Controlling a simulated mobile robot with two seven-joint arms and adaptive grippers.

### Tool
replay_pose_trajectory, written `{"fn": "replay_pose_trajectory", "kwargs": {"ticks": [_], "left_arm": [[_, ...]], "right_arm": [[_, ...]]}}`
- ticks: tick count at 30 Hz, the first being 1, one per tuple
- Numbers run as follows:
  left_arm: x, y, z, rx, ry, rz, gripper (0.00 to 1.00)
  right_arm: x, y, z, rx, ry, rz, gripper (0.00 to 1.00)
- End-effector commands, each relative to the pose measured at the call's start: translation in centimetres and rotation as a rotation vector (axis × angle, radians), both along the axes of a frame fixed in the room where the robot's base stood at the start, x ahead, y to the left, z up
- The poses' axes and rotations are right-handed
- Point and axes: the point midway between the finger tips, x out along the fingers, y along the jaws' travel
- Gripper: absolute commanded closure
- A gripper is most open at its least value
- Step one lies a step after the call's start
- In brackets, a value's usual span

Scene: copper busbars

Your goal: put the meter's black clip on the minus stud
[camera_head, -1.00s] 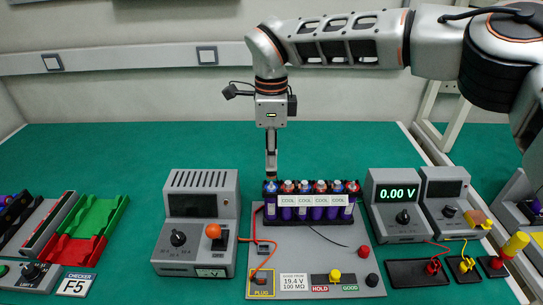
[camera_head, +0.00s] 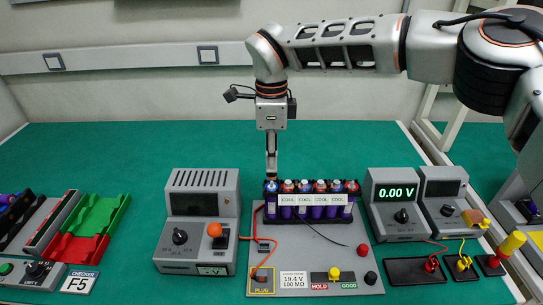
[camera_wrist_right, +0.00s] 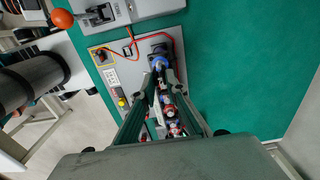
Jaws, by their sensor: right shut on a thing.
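My right gripper (camera_head: 271,177) points straight down at the left end of the battery pack (camera_head: 311,205), a row of blue-wrapped cells in a black holder. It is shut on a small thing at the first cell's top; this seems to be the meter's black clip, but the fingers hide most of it. In the right wrist view, the gripper (camera_wrist_right: 155,88) reaches down beside a blue-topped cell (camera_wrist_right: 158,62). I cannot tell whether the clip touches the minus stud. The meter (camera_head: 397,205) reads 0.00 V. Its red clip (camera_head: 432,265) rests on a black tray (camera_head: 405,272). My left gripper is out of view.
A grey unit with an orange-knobbed lever (camera_head: 214,230) stands left of the board (camera_head: 258,292). Red and black knobs sit on the board's right side. Red and green trays (camera_head: 102,215) lie at the left. The green table behind is clear.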

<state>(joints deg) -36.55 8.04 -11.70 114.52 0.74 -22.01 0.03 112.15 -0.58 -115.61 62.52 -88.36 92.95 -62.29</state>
Motion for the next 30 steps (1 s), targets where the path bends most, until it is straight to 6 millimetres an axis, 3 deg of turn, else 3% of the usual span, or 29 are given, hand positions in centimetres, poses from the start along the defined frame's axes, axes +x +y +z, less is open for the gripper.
{"fn": "replay_pose_trajectory", "kwargs": {"ticks": [11,30], "left_arm": [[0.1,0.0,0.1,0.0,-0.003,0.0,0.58],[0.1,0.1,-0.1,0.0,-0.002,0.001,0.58]], "right_arm": [[0.0,0.0,-0.1,0.0,0.0,0.0,1.0],[0.1,0.0,-3.2,0.0,0.0,0.0,1.0]]}}
